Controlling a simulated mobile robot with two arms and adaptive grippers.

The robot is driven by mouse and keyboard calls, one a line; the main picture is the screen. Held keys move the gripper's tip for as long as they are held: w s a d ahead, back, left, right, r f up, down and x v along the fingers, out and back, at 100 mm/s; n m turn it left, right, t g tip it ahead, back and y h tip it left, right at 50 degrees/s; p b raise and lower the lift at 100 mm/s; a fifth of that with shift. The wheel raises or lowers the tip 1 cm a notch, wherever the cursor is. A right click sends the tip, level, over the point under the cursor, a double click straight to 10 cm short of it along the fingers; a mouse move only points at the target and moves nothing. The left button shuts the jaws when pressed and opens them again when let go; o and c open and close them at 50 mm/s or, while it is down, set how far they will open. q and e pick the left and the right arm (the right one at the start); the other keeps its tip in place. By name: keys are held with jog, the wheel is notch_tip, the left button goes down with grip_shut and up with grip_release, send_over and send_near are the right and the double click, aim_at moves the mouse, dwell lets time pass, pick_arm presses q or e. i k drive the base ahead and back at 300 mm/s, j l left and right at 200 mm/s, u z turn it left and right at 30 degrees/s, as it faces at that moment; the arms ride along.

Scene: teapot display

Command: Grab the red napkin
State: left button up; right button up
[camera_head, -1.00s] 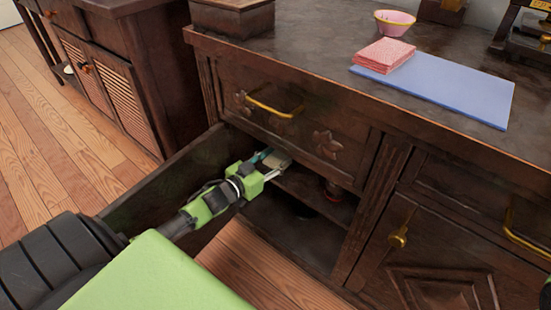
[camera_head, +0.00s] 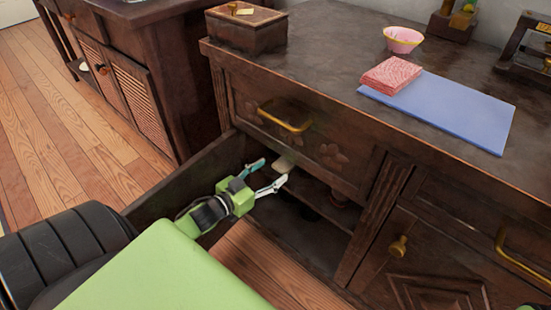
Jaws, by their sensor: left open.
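The red napkin (camera_head: 390,74), a folded pinkish-red stack, lies on the left end of the blue mat (camera_head: 465,118) on top of the dark wooden cabinet (camera_head: 330,60). My left gripper (camera_head: 275,170) is open, with its two fingers spread, at the open lower compartment of the cabinet. It is below and left of the napkin and well apart from it. My right gripper does not show.
The open cabinet door (camera_head: 190,178) stands left of my left gripper. A drawer with a brass handle (camera_head: 286,115) is above it. A pink bowl (camera_head: 403,40) stands behind the napkin, and a wooden box (camera_head: 246,28) at the left end. The cabinet top between is clear.

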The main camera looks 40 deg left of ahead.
aim_at(388, 77)
jog(key=k+l, duration=0.25)
jog(key=k, duration=0.2)
jog(key=k+l, duration=0.2)
jog(key=k, duration=0.3)
jog(key=k+l, duration=0.25)
jog(key=k, duration=0.2)
